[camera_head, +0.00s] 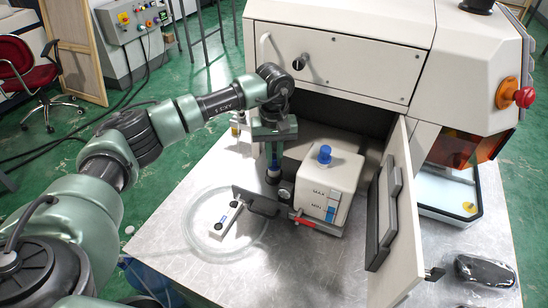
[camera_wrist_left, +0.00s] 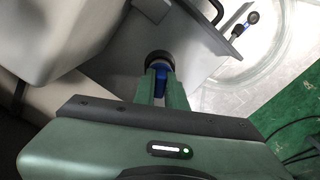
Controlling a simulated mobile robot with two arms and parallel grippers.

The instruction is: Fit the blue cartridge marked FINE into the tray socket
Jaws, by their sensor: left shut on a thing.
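My left gripper (camera_head: 273,152) points down over the front of the grey tray, beside the white tank. It is shut on a blue cartridge (camera_head: 273,169), which stands upright between the fingers. The cartridge also shows as a blue strip between the fingertips in the left wrist view (camera_wrist_left: 161,71). A dark round ring (camera_wrist_left: 159,58) lies just beyond the fingertips there; I cannot tell whether the cartridge is inside it or above it. The FINE marking is not readable. The tray (camera_wrist_left: 120,68) reaches out of the machine's open bay. My right gripper is not in view.
The white tank (camera_head: 325,180) marked MAX and MIN, with a blue knob, stands right of the gripper. A red lever (camera_head: 302,218) is in front. The open door (camera_head: 395,215) bounds the right.

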